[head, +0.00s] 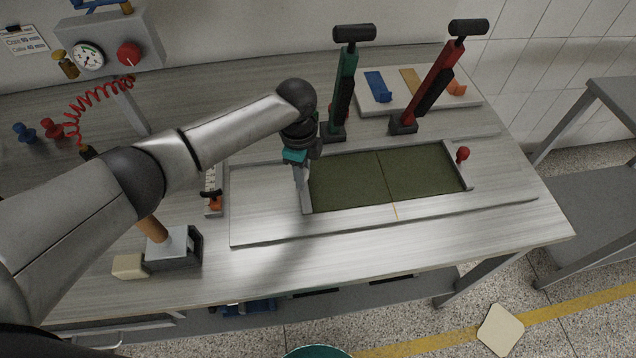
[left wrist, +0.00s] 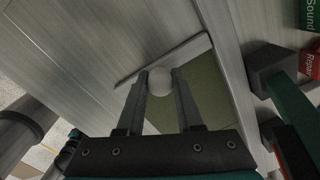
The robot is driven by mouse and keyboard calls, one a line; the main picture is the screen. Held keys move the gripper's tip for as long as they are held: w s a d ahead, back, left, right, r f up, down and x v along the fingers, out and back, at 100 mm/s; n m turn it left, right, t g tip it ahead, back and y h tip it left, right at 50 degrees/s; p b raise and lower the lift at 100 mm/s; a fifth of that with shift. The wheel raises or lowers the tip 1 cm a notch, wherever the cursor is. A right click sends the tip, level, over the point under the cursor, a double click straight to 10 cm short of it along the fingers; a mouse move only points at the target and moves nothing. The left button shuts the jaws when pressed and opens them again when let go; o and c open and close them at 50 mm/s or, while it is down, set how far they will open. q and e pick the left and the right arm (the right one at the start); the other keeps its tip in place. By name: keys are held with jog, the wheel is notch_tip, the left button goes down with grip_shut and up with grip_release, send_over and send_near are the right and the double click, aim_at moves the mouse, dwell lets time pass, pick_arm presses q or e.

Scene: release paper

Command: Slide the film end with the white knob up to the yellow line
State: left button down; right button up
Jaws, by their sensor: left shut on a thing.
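The dark green film (head: 345,185) lies flat in a pale frame on the bench, with a thin bar across each end. The yellow line (head: 388,185) crosses the middle of the green area. My left gripper (head: 301,185) is at the film's left end, clearly left of the line. In the left wrist view its fingers are shut on the white knob (left wrist: 160,82), beside the end bar (left wrist: 190,50). In the head view the gripper hides the knob. A red knob (head: 462,154) stands on the right end bar. My right gripper is not in view.
A green-handled lever (head: 345,90) and a red-handled lever (head: 435,88) stand behind the film. A white board (head: 440,98) with coloured pieces lies behind them.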

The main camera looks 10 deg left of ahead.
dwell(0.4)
pick_arm(q)
jog(key=shift+c, duration=2.4)
grip_release()
notch_tip(320, 180, up, 15)
jog(key=p, duration=0.2)
jog(key=shift+s+r, duration=0.15)
jog(key=shift+s, duration=0.2)
